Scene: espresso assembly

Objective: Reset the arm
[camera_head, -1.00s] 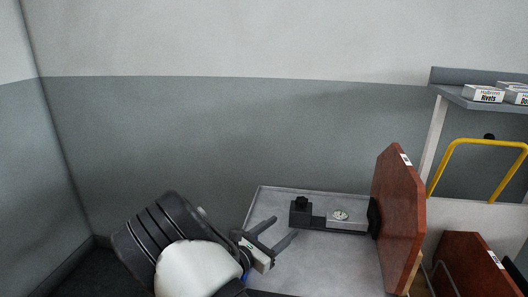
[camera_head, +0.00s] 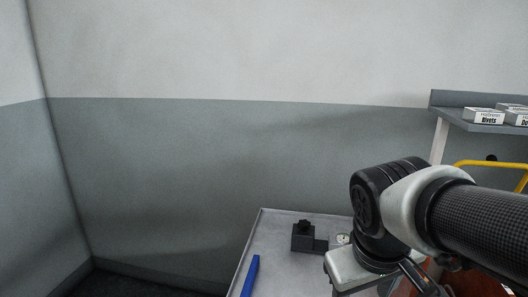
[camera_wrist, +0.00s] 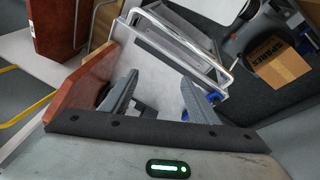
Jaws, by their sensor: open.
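My arm reaches in from the right side of the head view, bent downward over the right part of the grey table (camera_head: 275,245). My gripper (camera_wrist: 160,102) shows in the wrist view with its two grey fingers spread apart and nothing between them. In the head view the gripper is mostly hidden by the wrist and the lower picture edge. A black block-shaped fixture (camera_head: 303,238) stands on the table, left of the arm. A small round pale dial (camera_head: 343,239) sits beside it, next to the arm.
A blue bar (camera_head: 250,277) shows at the table's left edge. A red-brown panel (camera_wrist: 82,88) is close to the left finger in the wrist view. A cardboard box (camera_wrist: 283,68) lies at upper right. A shelf (camera_head: 465,112) holds white boxes. Space left of the table looks clear.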

